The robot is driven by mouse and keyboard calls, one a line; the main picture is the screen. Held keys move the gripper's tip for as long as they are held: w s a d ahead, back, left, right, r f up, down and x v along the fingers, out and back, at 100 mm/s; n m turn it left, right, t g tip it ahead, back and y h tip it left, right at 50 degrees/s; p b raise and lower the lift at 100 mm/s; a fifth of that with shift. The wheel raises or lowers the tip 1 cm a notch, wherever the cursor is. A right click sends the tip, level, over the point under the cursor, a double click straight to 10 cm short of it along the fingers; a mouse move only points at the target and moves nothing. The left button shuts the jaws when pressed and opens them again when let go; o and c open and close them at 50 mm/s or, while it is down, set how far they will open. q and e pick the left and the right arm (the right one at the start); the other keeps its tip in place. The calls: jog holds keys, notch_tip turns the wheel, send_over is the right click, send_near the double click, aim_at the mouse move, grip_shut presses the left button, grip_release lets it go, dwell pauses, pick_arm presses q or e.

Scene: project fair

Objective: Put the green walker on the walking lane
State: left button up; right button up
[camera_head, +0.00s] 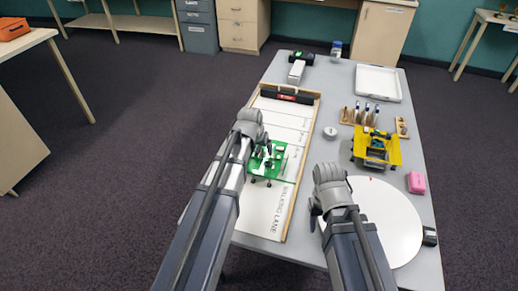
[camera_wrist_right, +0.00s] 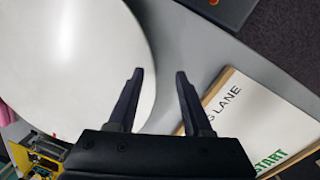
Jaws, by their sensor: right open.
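The green walker (camera_head: 279,163) is over the walking lane (camera_head: 262,205), a long white board with a wooden edge and printed lines. My left gripper (camera_head: 263,150) is at the walker and partly covers it. I cannot tell whether its fingers are closed on the walker, or whether the walker's feet touch the board. My right gripper (camera_head: 315,213) is open and empty, between the lane and the white round board. In the right wrist view its open fingers (camera_wrist_right: 159,72) have nothing between them. The lane's START end (camera_wrist_right: 265,125) also shows there.
A white round board (camera_head: 395,215) lies on the grey table at the right. Behind it are a yellow model (camera_head: 380,155), a pink block (camera_head: 416,183), a rack of small bottles (camera_head: 363,117) and a white tray (camera_head: 377,82). A black bar (camera_head: 287,96) crosses the lane's far end.

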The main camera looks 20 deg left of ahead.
pick_arm(q)
jog(key=shift+r, duration=0.15)
pick_arm(e)
jog(key=shift+r, duration=0.15)
pick_arm(q)
jog(key=p+v, duration=1.1)
jog(key=v, duration=0.1)
jog(key=s+d+m+g, duration=0.1)
jog(key=s+d+g, duration=0.1)
jog(key=s+d, duration=0.5)
jog(key=s+d+f+m+g+y, duration=0.1)
jog(key=s+d, duration=0.5)
jog(key=s, duration=0.6)
jog(key=shift+s+d+f+m+g+y, duration=0.2)
jog(key=shift+d+m+g+y, duration=0.15)
jog(key=shift+m+g, duration=0.5)
pick_arm(e)
notch_tip(320, 180, up, 11)
